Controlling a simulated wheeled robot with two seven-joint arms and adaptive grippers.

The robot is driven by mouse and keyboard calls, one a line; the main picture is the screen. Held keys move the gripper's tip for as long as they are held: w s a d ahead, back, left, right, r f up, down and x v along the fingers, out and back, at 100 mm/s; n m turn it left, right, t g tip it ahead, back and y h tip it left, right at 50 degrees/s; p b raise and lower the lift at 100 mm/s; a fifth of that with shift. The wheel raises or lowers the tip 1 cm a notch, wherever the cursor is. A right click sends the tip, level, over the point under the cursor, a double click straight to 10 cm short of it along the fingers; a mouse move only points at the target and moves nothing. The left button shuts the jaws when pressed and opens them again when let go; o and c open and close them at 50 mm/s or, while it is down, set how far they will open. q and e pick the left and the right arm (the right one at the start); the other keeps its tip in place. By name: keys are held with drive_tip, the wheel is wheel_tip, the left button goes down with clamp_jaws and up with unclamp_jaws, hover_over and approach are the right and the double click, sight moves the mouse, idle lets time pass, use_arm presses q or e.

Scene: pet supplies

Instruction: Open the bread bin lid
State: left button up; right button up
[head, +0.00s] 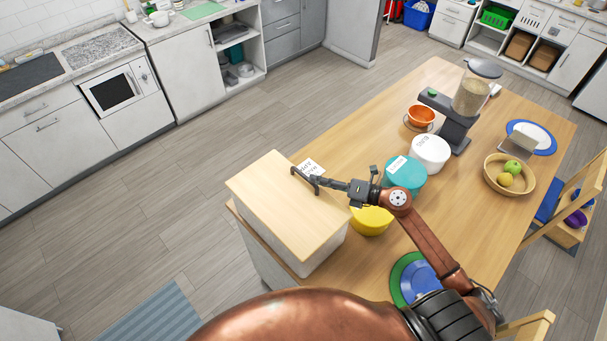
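The bread bin (325,250) is a white box at the near left end of the wooden table. Its light wooden lid (275,208) lies flat on top, closed. My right gripper (303,182) reaches in from the right and is over the lid's far right part. Its dark fingers look spread apart with nothing between them. Whether they touch the lid I cannot tell. My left gripper is not in view.
A white label card (311,168) shows behind the bin. A food dispenser (470,100) and fruit basket (493,178) are farther right.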

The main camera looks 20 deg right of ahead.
sight(304, 175)
drive_tip(key=p+x, duration=0.1)
drive_tip(key=x, duration=0.3)
drive_tip(key=shift+w+a, duration=0.1)
drive_tip(key=shift+w, duration=0.15)
drive_tip(key=shift+w+a+f, duration=0.1)
drive_tip(key=shift+w+a, duration=0.25)
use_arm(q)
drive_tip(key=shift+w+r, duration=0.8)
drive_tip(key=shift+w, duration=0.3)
use_arm(e)
drive_tip(key=shift+w+a+f, duration=0.1)
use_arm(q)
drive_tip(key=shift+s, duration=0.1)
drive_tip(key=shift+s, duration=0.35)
use_arm(e)
clamp_jaws()
